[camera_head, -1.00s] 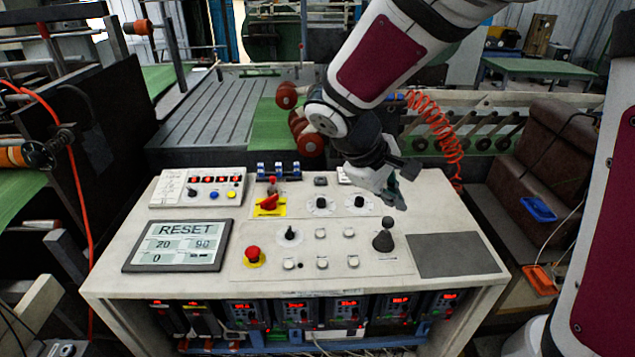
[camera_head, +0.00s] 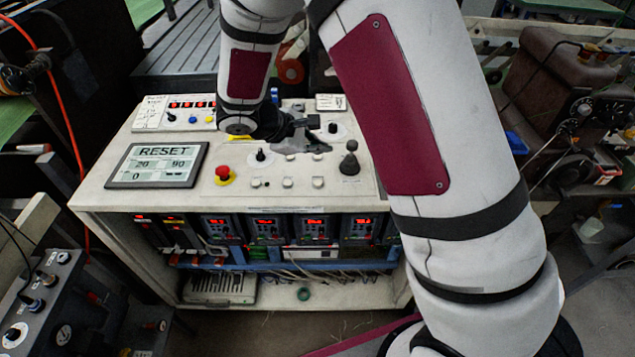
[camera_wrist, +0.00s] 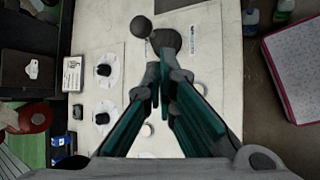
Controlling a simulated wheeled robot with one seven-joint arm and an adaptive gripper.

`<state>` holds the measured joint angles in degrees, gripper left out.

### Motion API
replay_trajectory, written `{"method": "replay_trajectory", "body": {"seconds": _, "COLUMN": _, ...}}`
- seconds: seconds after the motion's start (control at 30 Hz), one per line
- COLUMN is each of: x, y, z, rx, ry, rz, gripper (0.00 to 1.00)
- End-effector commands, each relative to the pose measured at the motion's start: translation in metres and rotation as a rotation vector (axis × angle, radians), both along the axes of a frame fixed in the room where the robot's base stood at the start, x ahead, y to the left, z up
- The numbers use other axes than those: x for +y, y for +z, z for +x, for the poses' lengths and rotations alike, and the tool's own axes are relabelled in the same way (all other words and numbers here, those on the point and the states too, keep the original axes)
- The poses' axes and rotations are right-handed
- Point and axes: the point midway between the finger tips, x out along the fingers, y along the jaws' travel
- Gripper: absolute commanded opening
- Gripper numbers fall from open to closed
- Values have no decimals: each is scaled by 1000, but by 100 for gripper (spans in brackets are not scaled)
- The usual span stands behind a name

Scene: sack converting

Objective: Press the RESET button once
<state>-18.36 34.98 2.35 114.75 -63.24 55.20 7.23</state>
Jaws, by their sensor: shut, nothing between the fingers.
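The RESET label is on a grey-framed display (camera_head: 157,165) at the left of the white console top (camera_head: 100,197) in the head view, above the numbers 20, 90 and 0. The display is out of the wrist view. My gripper (camera_head: 322,148) is over the right-middle of the console, right of the display and apart from it. In the wrist view my gripper (camera_wrist: 158,72) has its teal fingers shut with nothing between them. A dark ball-topped joystick (camera_wrist: 166,40) stands just beyond the tips.
A red emergency button (camera_head: 223,174) on a yellow base sits right of the display. Black knobs (camera_wrist: 103,70) and small white buttons (camera_head: 288,182) dot the panel. A box with colored buttons (camera_head: 180,112) stands behind the display. Lit drive units (camera_head: 265,229) fill the shelf below.

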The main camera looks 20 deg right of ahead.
Motion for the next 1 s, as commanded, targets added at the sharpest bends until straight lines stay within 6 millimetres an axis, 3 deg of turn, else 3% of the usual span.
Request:
{"method": "replay_trajectory", "body": {"seconds": 0.27, "x": 0, "y": -11, "z": 0, "rx": 2, "ry": -1, "rz": 0, "gripper": 0}}
{"method": "replay_trajectory", "body": {"seconds": 0.7, "x": 0, "y": -67, "z": 1, "rx": 2, "ry": 0, "rz": -1, "gripper": 0}}
{"method": "replay_trajectory", "body": {"seconds": 1.0, "x": 0, "y": -87, "z": 0, "rx": 1, "ry": -1, "rz": 0, "gripper": 0}}
